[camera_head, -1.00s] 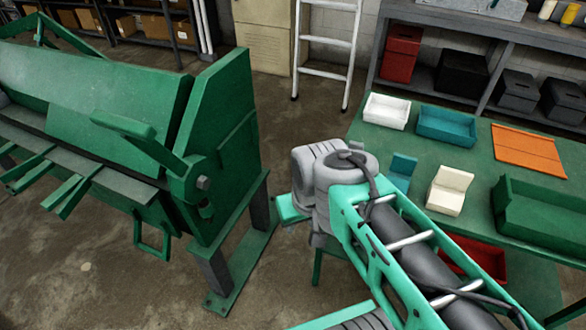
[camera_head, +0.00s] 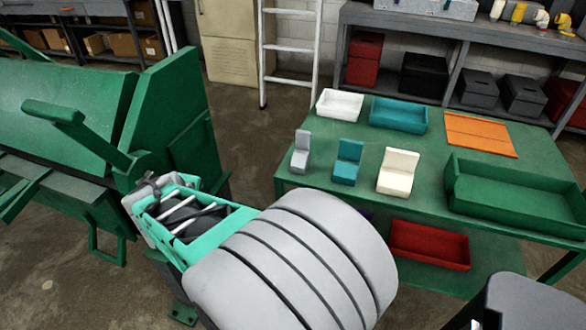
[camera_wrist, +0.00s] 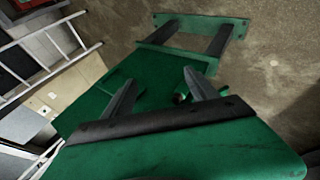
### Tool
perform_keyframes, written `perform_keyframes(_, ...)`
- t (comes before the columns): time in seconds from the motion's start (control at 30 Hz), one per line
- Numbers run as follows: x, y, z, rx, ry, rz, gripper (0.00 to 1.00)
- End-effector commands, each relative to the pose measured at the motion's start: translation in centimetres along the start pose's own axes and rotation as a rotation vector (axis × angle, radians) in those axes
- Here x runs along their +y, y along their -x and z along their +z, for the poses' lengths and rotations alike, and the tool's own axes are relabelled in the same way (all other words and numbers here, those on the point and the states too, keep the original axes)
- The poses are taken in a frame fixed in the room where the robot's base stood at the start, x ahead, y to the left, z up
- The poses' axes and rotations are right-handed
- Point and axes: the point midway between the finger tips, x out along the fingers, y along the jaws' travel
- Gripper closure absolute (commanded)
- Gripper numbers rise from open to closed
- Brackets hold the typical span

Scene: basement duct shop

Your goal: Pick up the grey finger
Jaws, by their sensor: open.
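The grey finger (camera_head: 300,158), a small L-shaped block with an upright back, stands on the green table (camera_head: 420,140) near its left edge in the head view. A teal finger (camera_head: 347,163) and a cream finger (camera_head: 397,172) of similar shape stand to its right, apart from it. My gripper (camera_wrist: 158,77) shows in the wrist view with two dark fingers spread and nothing between them. It faces the green machine and the floor. The grey finger is not in the wrist view. The head view does not show my gripper's fingers; only my arm is seen, left of the table.
A white bin (camera_head: 340,104), a blue bin (camera_head: 398,115), an orange panel (camera_head: 480,134) and a green tray (camera_head: 515,200) are on the table. A red bin (camera_head: 430,245) is on the lower shelf. The green machine (camera_head: 165,110) stands left, with a ladder (camera_head: 290,50) behind.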

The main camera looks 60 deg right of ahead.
Motion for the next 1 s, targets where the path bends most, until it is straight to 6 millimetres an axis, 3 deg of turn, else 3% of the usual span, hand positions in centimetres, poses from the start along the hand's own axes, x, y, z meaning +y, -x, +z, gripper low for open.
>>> perform_keyframes(0.03, 1.9, -5.4, 4.3, -0.082, 0.144, 0.127, 0.31)
perform_keyframes(0.1, 6.3, -8.9, 9.7, -0.233, 0.414, 0.296, 0.31)
perform_keyframes(0.2, 11.0, -11.3, 16.9, -0.515, 0.83, 0.439, 0.31)
perform_keyframes(0.33, 13.9, -11.7, 22.6, -0.835, 1.275, 0.467, 0.31)
perform_keyframes(0.5, 15.4, -11.4, 24.6, -1.01, 1.522, 0.441, 0.31)
perform_keyframes(1.0, 21.2, -15.3, 26.6, -1.013, 1.53, 0.444, 0.31)
